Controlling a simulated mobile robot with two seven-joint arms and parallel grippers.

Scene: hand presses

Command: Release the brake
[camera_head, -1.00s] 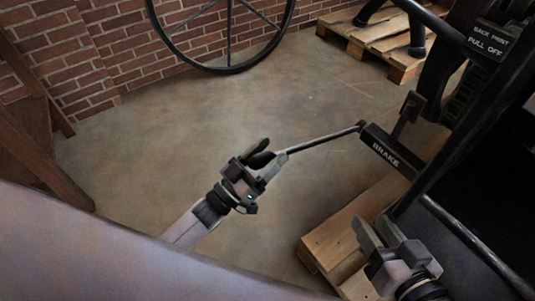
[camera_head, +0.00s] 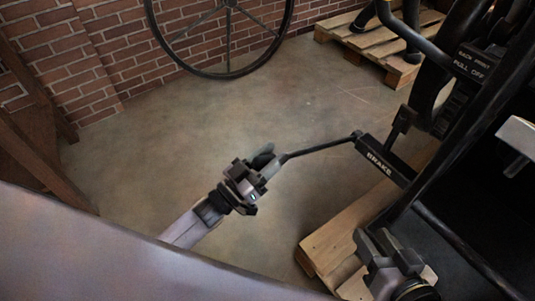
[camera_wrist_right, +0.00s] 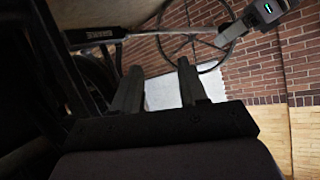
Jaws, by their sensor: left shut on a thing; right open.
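The brake is a dark bar (camera_head: 388,162) with white BRAKE lettering, at the right in the head view. A thin dark lever rod (camera_head: 318,146) runs from it to the left. My left gripper (camera_head: 265,165) is shut on the free end of the lever, above the floor. In the right wrist view the brake bar (camera_wrist_right: 95,35) is at the upper left, and my left gripper (camera_wrist_right: 232,33) is at the upper right on the lever (camera_wrist_right: 165,32). My right gripper (camera_head: 372,247) is open and empty, below the brake bar; its two fingers (camera_wrist_right: 160,85) show apart in the wrist view.
The dark press frame (camera_head: 440,185) stands at the right, beside a wooden pallet (camera_head: 335,235). Another pallet (camera_head: 400,72) lies at the back. A large spoked wheel (camera_head: 229,73) leans by the brick wall (camera_head: 120,50). The concrete floor (camera_head: 130,160) is clear.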

